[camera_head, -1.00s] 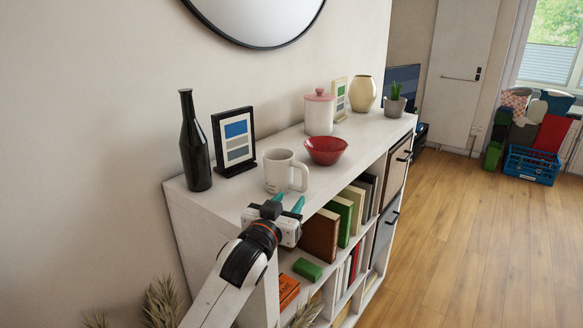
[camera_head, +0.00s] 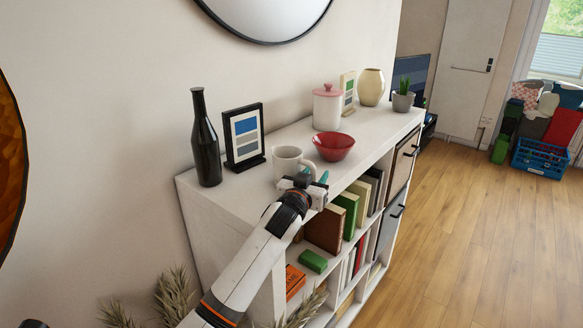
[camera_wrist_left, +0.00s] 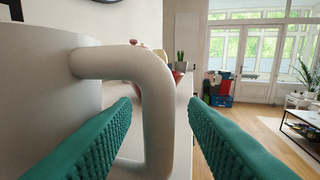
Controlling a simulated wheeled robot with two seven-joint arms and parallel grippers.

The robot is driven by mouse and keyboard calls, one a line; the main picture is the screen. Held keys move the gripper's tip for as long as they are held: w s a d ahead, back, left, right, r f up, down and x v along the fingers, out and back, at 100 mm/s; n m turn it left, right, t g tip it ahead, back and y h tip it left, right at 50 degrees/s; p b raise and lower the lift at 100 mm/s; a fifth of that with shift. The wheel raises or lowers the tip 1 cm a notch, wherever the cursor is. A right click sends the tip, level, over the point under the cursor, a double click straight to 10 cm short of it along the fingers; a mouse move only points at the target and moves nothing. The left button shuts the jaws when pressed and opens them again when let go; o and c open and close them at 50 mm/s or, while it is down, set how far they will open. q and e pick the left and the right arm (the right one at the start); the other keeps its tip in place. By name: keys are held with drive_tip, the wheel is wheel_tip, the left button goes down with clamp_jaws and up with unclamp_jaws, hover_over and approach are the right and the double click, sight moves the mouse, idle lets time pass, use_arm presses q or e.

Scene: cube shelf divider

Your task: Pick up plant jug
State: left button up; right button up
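A white mug-like jug (camera_head: 287,158) stands upright on the shelf top, its handle to the right. No plant shows in it from here. My left gripper (camera_head: 314,178) is open at the handle side of the jug. In the left wrist view the jug's body (camera_wrist_left: 35,90) fills the left side, and its handle (camera_wrist_left: 152,75) rises between the two green fingers, which are apart on either side of it. I cannot tell whether either finger touches it. My right gripper is in neither view.
On the white shelf (camera_head: 222,205), a black bottle (camera_head: 205,140) and picture frame (camera_head: 245,137) stand left of the jug. A red bowl (camera_head: 333,148) sits close right, with a pink-lidded canister (camera_head: 327,108), vase (camera_head: 371,87) and potted plant (camera_head: 403,100) beyond. Dry grass is below.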

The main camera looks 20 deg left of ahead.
use_arm(q)
drive_tip(key=shift+w+f, duration=0.1)
drive_tip(key=shift+w, duration=0.55)
drive_tip(key=shift+c, duration=0.2)
clamp_jaws()
drive_tip(key=shift+r, duration=0.2)
